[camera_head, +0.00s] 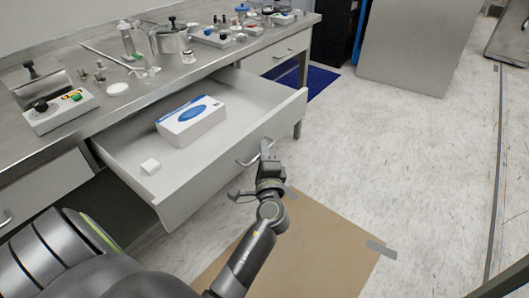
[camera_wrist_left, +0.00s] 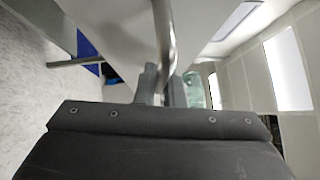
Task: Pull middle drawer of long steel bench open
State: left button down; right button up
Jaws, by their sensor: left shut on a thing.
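The long steel bench (camera_head: 120,103) runs from the left to the top of the head view. Its middle drawer (camera_head: 232,157) is pulled well out and holds a white and blue box and a small white block. My left gripper (camera_head: 266,150) is at the drawer front, shut on the bar handle (camera_head: 246,162). In the left wrist view the handle (camera_wrist_left: 164,40) runs down between the fingers (camera_wrist_left: 160,82). The fingers partly hide the handle's right end in the head view. My right gripper is not in view.
The box (camera_head: 191,121) and block (camera_head: 150,166) lie in the drawer. A closed drawer (camera_head: 277,52) is beyond it, another (camera_head: 42,188) nearer. A brown mat (camera_head: 310,250) lies on the floor below. The floor to the right is clear.

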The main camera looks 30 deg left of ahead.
pick_arm(q)
jog(key=shift+d, duration=0.1)
dwell(0.3)
jog(key=c, duration=1.5)
grip_release()
